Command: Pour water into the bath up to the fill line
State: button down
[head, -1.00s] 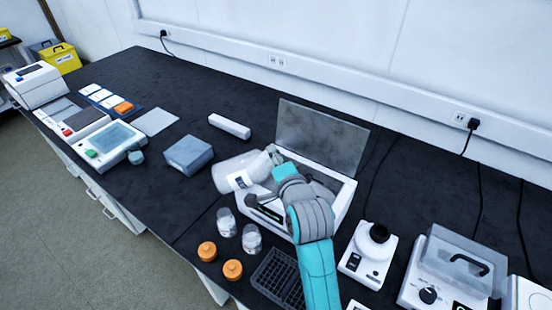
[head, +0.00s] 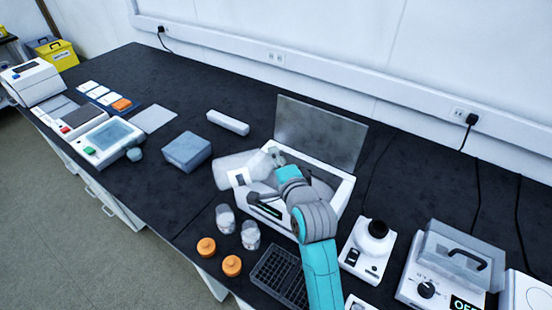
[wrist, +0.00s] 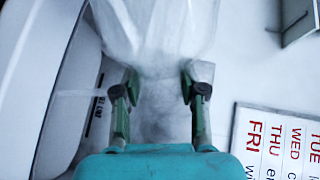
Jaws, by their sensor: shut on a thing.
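My gripper (wrist: 160,92) is shut on a large translucent bottle (head: 236,170), which also fills the top of the wrist view (wrist: 155,30). The bottle lies tipped almost on its side, with its neck end toward the bath. The bath (head: 345,200) is a white box with a clear lid raised at its back. My gripper is above its left part and hides some of the opening. A white wall with small dark lettering (wrist: 97,108), partly readable as "LINE", shows left of my gripper in the wrist view. I cannot make out the water level or a stream.
Two clear jars (head: 226,219) and two orange caps (head: 206,247) stand in front of the bath. A dark rack (head: 277,276) is near the front edge. A white device with a black top (head: 369,250) stands to the right. A blue-grey box (head: 187,151) lies left of the bottle.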

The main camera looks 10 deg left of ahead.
dwell(0.7)
jog(key=shift+w+d+f+m, duration=0.1)
jog(key=shift+d+f+m, duration=0.15)
jog(key=shift+f+m, duration=0.35)
dwell(0.8)
jog(key=shift+f+y, duration=0.15)
jog(key=shift+y, duration=0.15)
jog(key=shift+f, duration=0.1)
jog(key=shift+w+d+f+m, duration=0.1)
jog(key=shift+d+f+m, duration=0.1)
jog(key=shift+m, duration=0.2)
dwell(1.3)
jog(key=shift+a, duration=0.1)
